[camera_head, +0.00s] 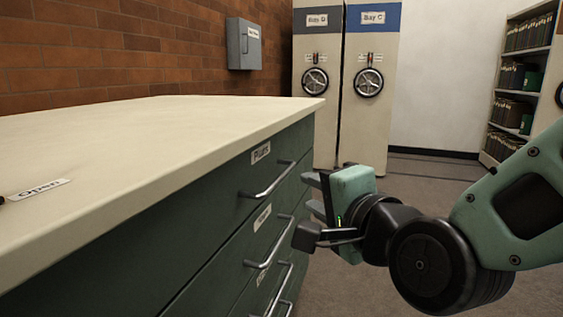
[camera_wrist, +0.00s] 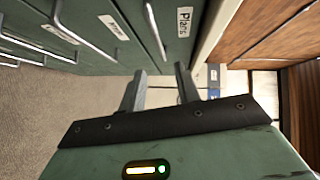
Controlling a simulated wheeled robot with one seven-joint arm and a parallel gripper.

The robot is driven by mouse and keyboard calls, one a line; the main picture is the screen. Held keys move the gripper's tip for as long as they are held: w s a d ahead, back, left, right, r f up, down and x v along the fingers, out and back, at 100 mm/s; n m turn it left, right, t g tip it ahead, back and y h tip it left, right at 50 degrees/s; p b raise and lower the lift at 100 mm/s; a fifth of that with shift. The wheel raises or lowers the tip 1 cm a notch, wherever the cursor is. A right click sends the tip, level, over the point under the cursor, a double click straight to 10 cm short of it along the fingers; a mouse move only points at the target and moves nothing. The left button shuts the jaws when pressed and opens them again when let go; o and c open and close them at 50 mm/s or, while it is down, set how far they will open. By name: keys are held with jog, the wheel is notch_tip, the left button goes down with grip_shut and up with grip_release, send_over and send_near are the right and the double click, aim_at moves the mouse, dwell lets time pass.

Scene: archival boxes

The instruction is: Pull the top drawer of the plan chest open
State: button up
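The plan chest (camera_head: 130,140) has a cream top and dark green drawers and fills the left of the head view. Its top drawer (camera_head: 222,192) is labelled "Plans" and looks shut, flush with the front. The drawer's silver bar handle (camera_head: 268,182) also shows in the wrist view (camera_wrist: 152,27), ahead of the fingertips. My gripper (camera_head: 313,195) is to the right of the handle, facing the drawer front. In the wrist view my gripper (camera_wrist: 160,72) has its two fingers apart, with nothing between them. The handle appears clear of the fingers.
Lower drawers with similar handles (camera_head: 268,243) sit below. A sign reading "Open" (camera_head: 38,190) lies on the chest top. A grey wall box (camera_head: 244,44), two bay cabinets with handwheels (camera_head: 345,130) and a bookshelf (camera_head: 515,85) stand behind. Floor right of the chest is clear.

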aim_at(283, 178)
jog(key=b+x, duration=0.1)
jog(key=x, duration=1.1)
jog(key=shift+w+a, duration=0.2)
grip_shut()
